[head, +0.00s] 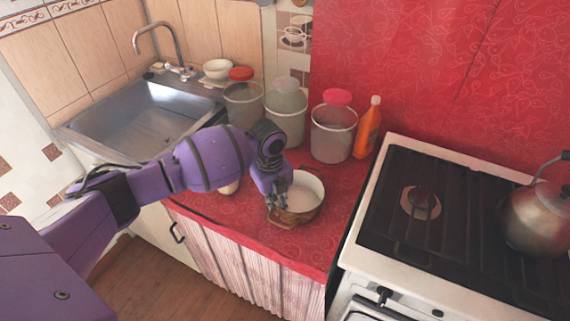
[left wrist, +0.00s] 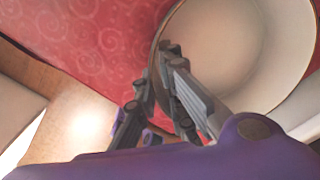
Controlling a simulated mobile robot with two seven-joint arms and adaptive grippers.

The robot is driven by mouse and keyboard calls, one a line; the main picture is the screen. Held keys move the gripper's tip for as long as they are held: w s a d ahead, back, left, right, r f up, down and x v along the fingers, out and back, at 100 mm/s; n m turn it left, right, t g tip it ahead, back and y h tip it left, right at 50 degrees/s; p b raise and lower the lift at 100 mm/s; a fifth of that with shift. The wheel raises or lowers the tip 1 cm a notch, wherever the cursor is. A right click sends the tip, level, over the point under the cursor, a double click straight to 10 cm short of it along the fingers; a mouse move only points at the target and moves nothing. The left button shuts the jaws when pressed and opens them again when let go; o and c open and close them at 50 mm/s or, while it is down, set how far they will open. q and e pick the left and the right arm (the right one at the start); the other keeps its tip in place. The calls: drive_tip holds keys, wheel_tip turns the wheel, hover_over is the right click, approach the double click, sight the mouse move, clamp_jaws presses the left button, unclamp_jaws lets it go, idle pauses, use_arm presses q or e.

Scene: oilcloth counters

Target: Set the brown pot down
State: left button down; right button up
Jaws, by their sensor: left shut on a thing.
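The brown pot (head: 312,210) has a pale inside and is on or just above the red oilcloth counter (head: 333,233), near its front edge; I cannot tell whether its base touches. It looks upright. My left gripper (head: 276,203) reaches down to the left side of the pot and is shut on its rim or handle. In the left wrist view, the pot's pale inside (left wrist: 228,50) fills the upper right, and the gripper's fingers (left wrist: 165,85) are at its rim. My right gripper is in neither view.
Several clear tubs, one with a red lid (head: 338,97), and an orange bottle (head: 368,128) stand behind the pot. The stove (head: 395,225) with a kettle (head: 536,220) is at the right. The sink (head: 140,125) is at the left. Some counter right of the pot is clear.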

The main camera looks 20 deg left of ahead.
use_arm(q)
drive_tip(key=shift+r, duration=0.1)
drive_tip(key=c, duration=1.8)
unclamp_jaws()
drive_tip(key=shift+c, duration=0.2)
wheel_tip(320, 180, up, 12)
drive_tip(key=shift+s+a, duration=0.15)
